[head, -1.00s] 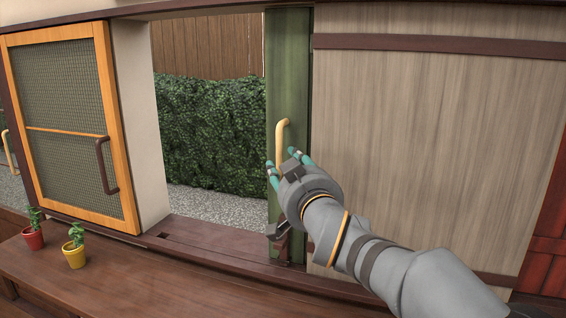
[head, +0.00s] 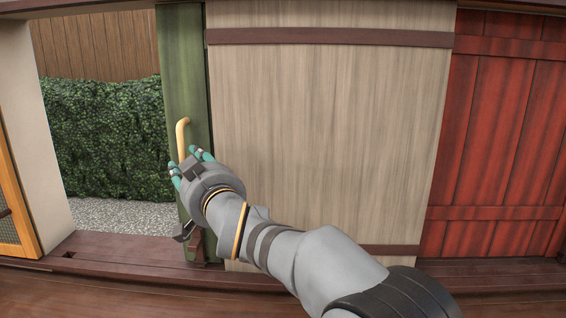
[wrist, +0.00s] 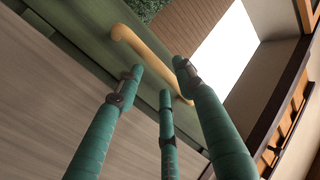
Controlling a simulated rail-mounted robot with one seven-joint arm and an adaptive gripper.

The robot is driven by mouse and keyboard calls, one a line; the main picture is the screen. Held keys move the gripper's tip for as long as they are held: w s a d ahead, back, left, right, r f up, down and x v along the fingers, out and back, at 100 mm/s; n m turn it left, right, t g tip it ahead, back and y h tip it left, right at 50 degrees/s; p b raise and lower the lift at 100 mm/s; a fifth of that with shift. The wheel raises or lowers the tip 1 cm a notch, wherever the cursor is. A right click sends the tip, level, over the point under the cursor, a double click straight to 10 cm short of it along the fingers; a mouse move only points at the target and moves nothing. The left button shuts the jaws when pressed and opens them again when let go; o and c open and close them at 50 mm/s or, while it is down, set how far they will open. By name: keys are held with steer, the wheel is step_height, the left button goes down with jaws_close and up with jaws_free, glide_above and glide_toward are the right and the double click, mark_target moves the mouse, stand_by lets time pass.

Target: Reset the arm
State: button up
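My gripper (head: 186,161) has teal fingers and is at the yellow handle (head: 182,135) of the narrow green door panel (head: 186,75), near the handle's lower part. In the wrist view the fingers of my gripper (wrist: 160,75) are spread apart. The handle (wrist: 145,50) lies just beyond the fingertips, partly covered by the right finger. The fingers are not closed around it; whether any finger touches it I cannot tell. My arm reaches in from the lower right.
Left of the green panel is an opening onto a hedge (head: 105,140) and gravel (head: 120,215). A pale wooden panel (head: 330,140) and a red panel (head: 500,150) stand to the right. A dark wooden ledge (head: 110,255) runs below.

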mark_target(181, 161)
steer(key=x, duration=0.3)
steer(key=shift+w+a, duration=0.15)
steer(key=shift+w, duration=0.05)
steer(key=shift+w+a, duration=0.1)
steer(key=shift+a, duration=0.3)
steer(key=shift+s+a+p, duration=0.1)
steer(key=shift+s+p, duration=0.1)
steer(key=shift+p, duration=0.1)
